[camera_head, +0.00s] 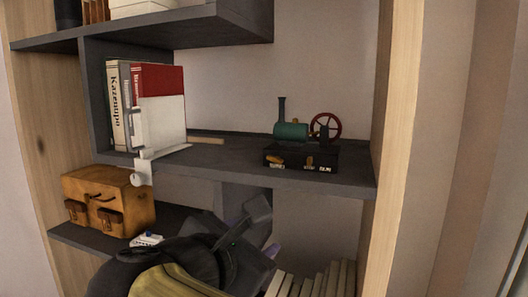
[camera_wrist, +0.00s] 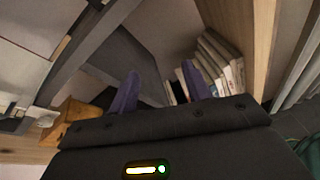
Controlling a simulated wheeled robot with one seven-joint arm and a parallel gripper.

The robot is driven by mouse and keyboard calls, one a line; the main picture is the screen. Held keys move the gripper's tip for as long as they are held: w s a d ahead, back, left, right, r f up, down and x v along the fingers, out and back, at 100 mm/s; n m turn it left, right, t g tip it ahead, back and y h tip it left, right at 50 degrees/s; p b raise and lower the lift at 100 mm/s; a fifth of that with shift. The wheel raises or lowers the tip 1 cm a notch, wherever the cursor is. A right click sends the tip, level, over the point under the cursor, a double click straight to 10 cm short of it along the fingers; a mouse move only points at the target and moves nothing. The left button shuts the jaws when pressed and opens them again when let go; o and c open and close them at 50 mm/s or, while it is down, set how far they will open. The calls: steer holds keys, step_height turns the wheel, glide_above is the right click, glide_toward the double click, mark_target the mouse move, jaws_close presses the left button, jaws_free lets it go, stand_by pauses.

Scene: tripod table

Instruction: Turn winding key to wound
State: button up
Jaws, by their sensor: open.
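A small model steam engine (camera_head: 291,131) with a green boiler, black chimney and red spoked wheel (camera_head: 326,126) stands on the middle shelf at right in the head view. Its black base (camera_head: 301,157) carries small orange-brown and white fittings on the front; I cannot tell whether one is the winding key. My gripper (camera_head: 252,236) is below that shelf, left of and lower than the engine, partly hidden by my arm. In the wrist view its purple fingers (camera_wrist: 160,88) are apart with nothing between them. The engine is not recognisable in the wrist view.
The middle shelf's dark front edge (camera_head: 230,170) lies above my gripper. Books (camera_head: 118,105) and a white object (camera_head: 160,122) stand at left. A tan case (camera_head: 108,200) sits on the lower shelf; pale books (camera_head: 318,281) stand at lower right. Space around the engine is clear.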

steer(key=w+d+f+m+g+p, duration=0.25)
steer(key=d+f+m+g, duration=0.3)
steer(key=f, duration=0.55)
steer(key=s+d+f+m+g+y+p, duration=0.2)
steer(key=d+f+m, duration=0.4)
steer(key=f+m, duration=0.2)
steer(key=s+d+f+m+g+y+p, duration=0.2)
steer(key=d+f+m, duration=0.3)
steer(key=f+m, duration=0.4)
steer(key=m+g+y, duration=0.1)
steer(key=m, duration=0.3)
steer(key=shift+d+f+y, duration=0.25)
steer(key=shift+d+y, duration=0.05)
steer(key=shift+d, duration=0.1)
steer(key=shift+a, duration=0.1)
steer(key=shift+c, duration=1.3)
